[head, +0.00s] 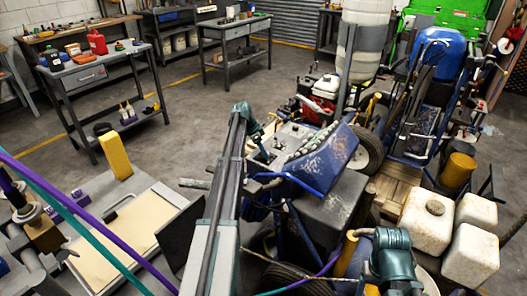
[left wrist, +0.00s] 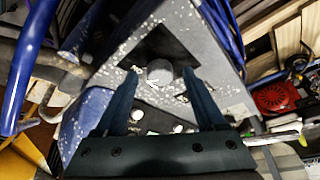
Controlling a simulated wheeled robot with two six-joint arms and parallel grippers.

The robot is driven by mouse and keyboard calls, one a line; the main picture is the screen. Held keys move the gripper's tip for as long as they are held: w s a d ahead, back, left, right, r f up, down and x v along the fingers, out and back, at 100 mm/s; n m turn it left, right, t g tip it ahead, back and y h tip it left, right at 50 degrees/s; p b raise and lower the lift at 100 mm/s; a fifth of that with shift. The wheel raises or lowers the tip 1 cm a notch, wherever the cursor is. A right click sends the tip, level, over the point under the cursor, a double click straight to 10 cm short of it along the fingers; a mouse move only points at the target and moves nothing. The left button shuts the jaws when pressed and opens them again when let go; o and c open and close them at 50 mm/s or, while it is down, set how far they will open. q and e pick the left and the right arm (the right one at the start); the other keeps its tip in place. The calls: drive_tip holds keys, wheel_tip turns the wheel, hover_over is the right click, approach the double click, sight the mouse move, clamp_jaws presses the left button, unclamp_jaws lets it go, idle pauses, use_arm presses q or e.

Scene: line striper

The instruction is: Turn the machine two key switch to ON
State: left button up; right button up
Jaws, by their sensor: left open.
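The blue machine (head: 330,150) with worn, paint-speckled panels stands at the middle of the head view. My left gripper (head: 264,152) is over its grey control panel (head: 292,138), partly hidden by my arm. In the left wrist view, my left gripper (left wrist: 160,76) is open, its dark fingers apart on either side of a round grey knob (left wrist: 160,71). The knob sits in a dark patch on the speckled panel (left wrist: 218,68). I cannot tell whether the fingers touch it, and no switch label is readable. My right gripper's fingers do not show.
A second blue machine (head: 437,50) stands behind at the right. White jugs (head: 426,218) stand at the lower right. Blue tubes (left wrist: 30,65) run close by the left gripper. A red round part (left wrist: 276,97) is to its right. Open floor (head: 195,125) lies to the left.

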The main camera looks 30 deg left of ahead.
use_arm(q)
drive_tip(key=p+v, duration=1.2)
drive_tip(key=v, duration=0.1)
drive_tip(key=shift+r, duration=0.2)
drive_tip(key=s+d+n+g, duration=0.1)
drive_tip(key=s+d, duration=0.3)
drive_tip(key=d, duration=0.6)
drive_tip(key=s+d+f+g+y, duration=0.1)
drive_tip(key=s+d, duration=0.2)
drive_tip(key=d, duration=0.7)
drive_tip(key=s+d+n+g, duration=0.1)
drive_tip(key=s+d, duration=0.3)
drive_tip(key=d, duration=0.5)
drive_tip(key=s+d+n+y, duration=0.1)
drive_tip(key=s+d, duration=0.8)
drive_tip(key=s, duration=0.2)
drive_tip(key=s+d+n+y, duration=0.1)
drive_tip(key=s+d+y, duration=0.1)
drive_tip(key=s+d, duration=0.7)
drive_tip(key=s, duration=0.3)
drive_tip(key=shift+d+f+n+g+y, duration=0.25)
drive_tip(key=shift+n+g+y, duration=0.05)
drive_tip(key=shift+n, duration=0.1)
